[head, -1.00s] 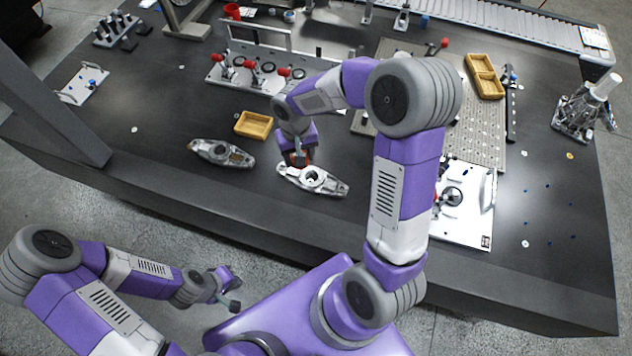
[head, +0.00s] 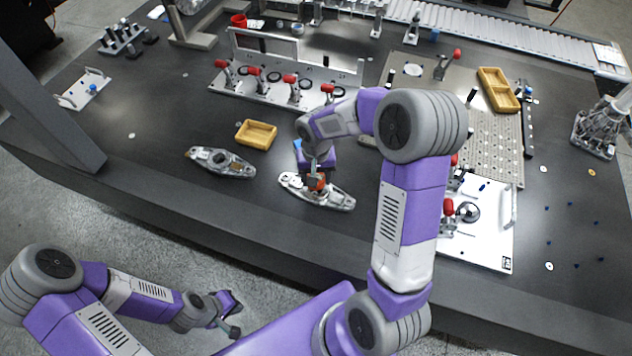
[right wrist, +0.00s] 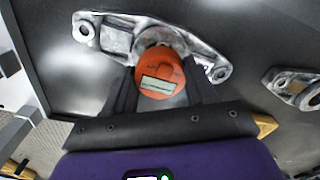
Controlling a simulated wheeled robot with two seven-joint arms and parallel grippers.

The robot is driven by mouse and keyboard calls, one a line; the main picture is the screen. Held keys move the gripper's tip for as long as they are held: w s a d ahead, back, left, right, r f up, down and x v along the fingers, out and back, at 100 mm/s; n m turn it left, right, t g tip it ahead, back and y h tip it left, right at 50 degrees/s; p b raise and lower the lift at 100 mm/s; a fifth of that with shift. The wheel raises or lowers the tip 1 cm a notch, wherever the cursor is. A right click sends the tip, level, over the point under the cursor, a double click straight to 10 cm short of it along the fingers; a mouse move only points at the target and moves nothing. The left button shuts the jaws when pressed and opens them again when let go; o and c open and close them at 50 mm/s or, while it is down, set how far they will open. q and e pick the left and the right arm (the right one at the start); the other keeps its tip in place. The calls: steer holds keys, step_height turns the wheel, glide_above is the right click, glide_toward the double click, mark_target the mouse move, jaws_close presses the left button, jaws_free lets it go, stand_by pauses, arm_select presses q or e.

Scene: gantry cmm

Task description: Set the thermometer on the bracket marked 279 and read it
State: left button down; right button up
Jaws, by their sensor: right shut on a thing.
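My right gripper (head: 316,184) is shut on the orange round thermometer (right wrist: 160,80). The thermometer's small display faces the wrist camera, but its digits are too small to read. It is over the central hub of the nearer silver bracket (head: 338,200), which also shows in the right wrist view (right wrist: 205,48). I cannot tell whether it rests in the hub. A second silver bracket (head: 222,163) lies to the left in the head view and at the right edge of the right wrist view (right wrist: 292,88). No marking 279 is legible. My left gripper (head: 237,313) is empty, fingers apart, off the table's front.
A yellow tray (head: 256,134) lies behind the brackets. A fixture with red-knobbed clamps (head: 290,92) stands behind my right gripper. A white clamp plate (head: 485,235) lies to the right, beside a perforated plate (head: 490,145). The table left of the brackets is mostly clear.

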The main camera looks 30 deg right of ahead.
step_height(320, 180, down, 2)
steer(key=shift+f, duration=0.1)
steer(key=shift+f+b, duration=0.15)
steer(key=shift+b, duration=0.2)
steer(key=o, duration=1.1)
